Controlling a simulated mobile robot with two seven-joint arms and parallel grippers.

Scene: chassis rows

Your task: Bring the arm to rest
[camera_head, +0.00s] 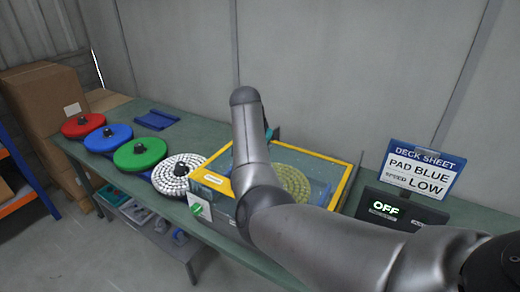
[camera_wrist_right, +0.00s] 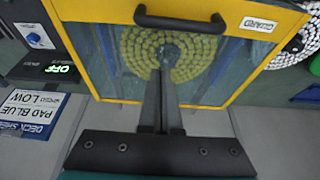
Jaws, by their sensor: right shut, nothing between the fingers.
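My right arm (camera_head: 340,240) reaches in from the right in the head view and bends upward in front of the yellow-framed guard box (camera_head: 318,152). Its gripper is mostly hidden behind the arm there. In the right wrist view my right gripper (camera_wrist_right: 161,75) is shut and empty, its fingers pointing toward the clear guard panel. Whether the fingertips touch the panel cannot be told. A yellow-green studded disc (camera_wrist_right: 196,52) shows through the panel; it also shows in the head view (camera_head: 292,182). My left gripper is not in view.
Red (camera_head: 83,125), blue (camera_head: 108,138), green (camera_head: 140,152) and white (camera_head: 176,172) discs line the bench's left part. A sign (camera_head: 422,172) reads "PAD BLUE, SPEED LOW" above a display (camera_head: 386,208) reading "OFF". Cardboard boxes (camera_head: 45,100) stand far left.

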